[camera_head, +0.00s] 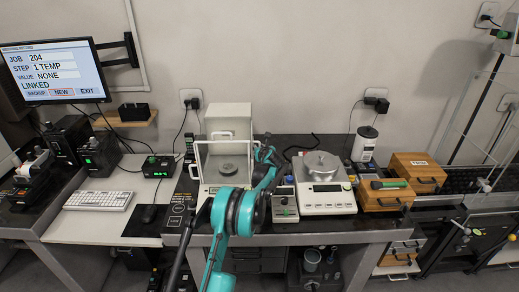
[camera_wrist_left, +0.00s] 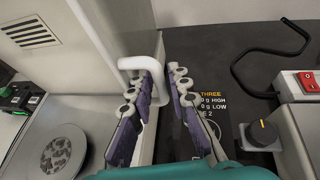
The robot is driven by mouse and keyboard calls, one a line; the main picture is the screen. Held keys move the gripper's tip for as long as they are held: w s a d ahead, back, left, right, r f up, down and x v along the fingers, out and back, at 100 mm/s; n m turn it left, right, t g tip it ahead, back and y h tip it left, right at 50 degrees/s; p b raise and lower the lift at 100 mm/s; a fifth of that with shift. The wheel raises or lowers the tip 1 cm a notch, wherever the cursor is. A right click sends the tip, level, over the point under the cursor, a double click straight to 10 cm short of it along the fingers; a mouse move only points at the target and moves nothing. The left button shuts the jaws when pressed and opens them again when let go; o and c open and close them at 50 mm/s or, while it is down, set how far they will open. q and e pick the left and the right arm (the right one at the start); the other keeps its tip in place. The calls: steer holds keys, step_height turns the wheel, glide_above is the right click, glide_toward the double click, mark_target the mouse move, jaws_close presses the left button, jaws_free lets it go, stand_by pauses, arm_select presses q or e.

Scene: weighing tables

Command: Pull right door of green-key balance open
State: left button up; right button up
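The balance (camera_head: 230,126) is a white enclosure with clear panels around a round pan (camera_head: 228,169); its keys are hidden behind my arm. My left gripper (camera_head: 265,152) is at its right side, partly hidden by its own teal links. In the left wrist view, a white loop handle (camera_wrist_left: 138,63) stands out from the enclosure's side. The fingers of my left gripper (camera_wrist_left: 160,110), with purple pads, are open, one on each side of the handle's outer bar. I cannot tell whether a pad touches it. The right door looks shut. My right gripper is not in view.
Right of the enclosure stand a small control box (camera_head: 285,203) with a knob and an open-top scale (camera_head: 322,166). The knob (camera_wrist_left: 262,133) and a black cable (camera_wrist_left: 262,55) are close to the gripper. Wooden drawer boxes (camera_head: 408,168) are further right; a keyboard (camera_head: 98,200) is left.

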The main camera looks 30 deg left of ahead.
arm_select(q)
steer(key=v, duration=1.2)
stand_by(0.4)
steer(key=s+d+r+n+h, duration=0.1)
steer(key=s+d+r+n, duration=0.25)
steer(key=s, duration=0.25)
steer(key=s+d+r+n+g+h, duration=0.1)
steer(key=s+d+r+n+h, duration=0.1)
steer(key=s+d+n, duration=0.35)
steer(key=s+d+r+n+h, duration=0.1)
steer(key=s+d+r+n, duration=0.25)
steer(key=s, duration=0.25)
steer(key=s+d+f+n+h, duration=0.1)
steer(key=s+d+f+n, duration=0.1)
steer(key=s+d+n, duration=0.3)
steer(key=s+d+f+n+g+h, duration=0.1)
steer(key=s+d+f+n+h, duration=0.1)
steer(key=s, duration=1)
steer(key=s+d+f+n+g+h, duration=0.1)
steer(key=s+d+f+n+h, duration=0.1)
steer(key=s+d+f+n, duration=0.2)
steer(key=s+d+n, duration=0.3)
steer(key=s+d, duration=0.1)
steer(key=shift+s+d+n, duration=0.25)
steer(key=shift+s+n, duration=0.05)
steer(key=shift+n, duration=0.05)
